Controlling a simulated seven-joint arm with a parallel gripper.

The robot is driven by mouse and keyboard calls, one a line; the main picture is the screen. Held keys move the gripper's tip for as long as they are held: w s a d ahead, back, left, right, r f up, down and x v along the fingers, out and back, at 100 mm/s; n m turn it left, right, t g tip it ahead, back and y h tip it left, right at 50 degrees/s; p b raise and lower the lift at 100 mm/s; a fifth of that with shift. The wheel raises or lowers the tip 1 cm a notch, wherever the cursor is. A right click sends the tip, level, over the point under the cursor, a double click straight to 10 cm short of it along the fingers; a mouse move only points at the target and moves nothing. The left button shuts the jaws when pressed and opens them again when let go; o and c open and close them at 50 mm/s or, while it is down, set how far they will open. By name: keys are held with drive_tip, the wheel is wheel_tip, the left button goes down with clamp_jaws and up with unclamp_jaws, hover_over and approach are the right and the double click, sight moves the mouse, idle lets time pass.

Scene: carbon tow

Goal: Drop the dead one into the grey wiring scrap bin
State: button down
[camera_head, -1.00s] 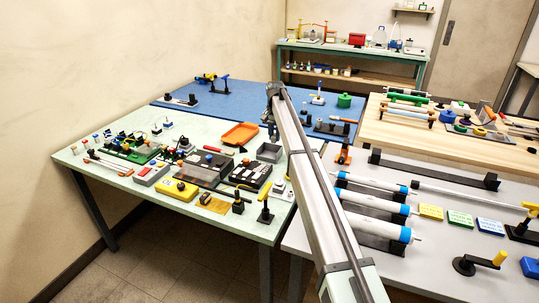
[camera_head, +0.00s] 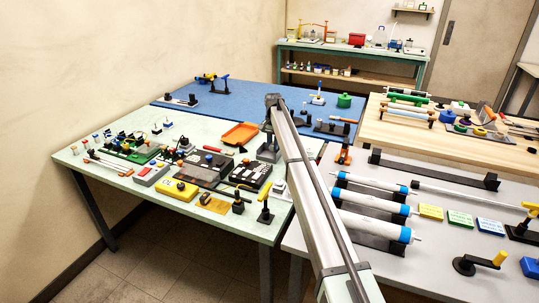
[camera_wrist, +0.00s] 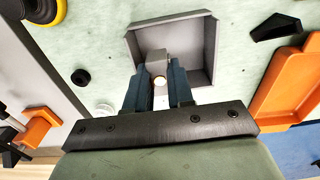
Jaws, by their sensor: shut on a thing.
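My gripper (camera_wrist: 157,76) is shut on a small grey piece (camera_wrist: 153,58) with a pale, glowing-looking round spot. In the wrist view the fingers and piece overlap the near part of the grey open bin (camera_wrist: 133,44), whose floor looks empty where it shows. In the head view the bin (camera_head: 267,156) stands on the pale green table, partly hidden by my arm, with the gripper end over it. I cannot tell whether the piece is above the rim or inside it.
An orange tray (camera_head: 240,134) stands close by; it shows at the right of the wrist view (camera_wrist: 270,92). A small black block (camera_wrist: 277,27) and a black disc (camera_wrist: 81,77) lie near the bin. Several devices crowd the table's left and front.

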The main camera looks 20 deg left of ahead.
drive_tip(key=shift+f, duration=0.15)
drive_tip(key=c, duration=0.9)
unclamp_jaws()
wheel_tip(320, 180, up, 14)
drive_tip(key=shift+f, duration=0.1)
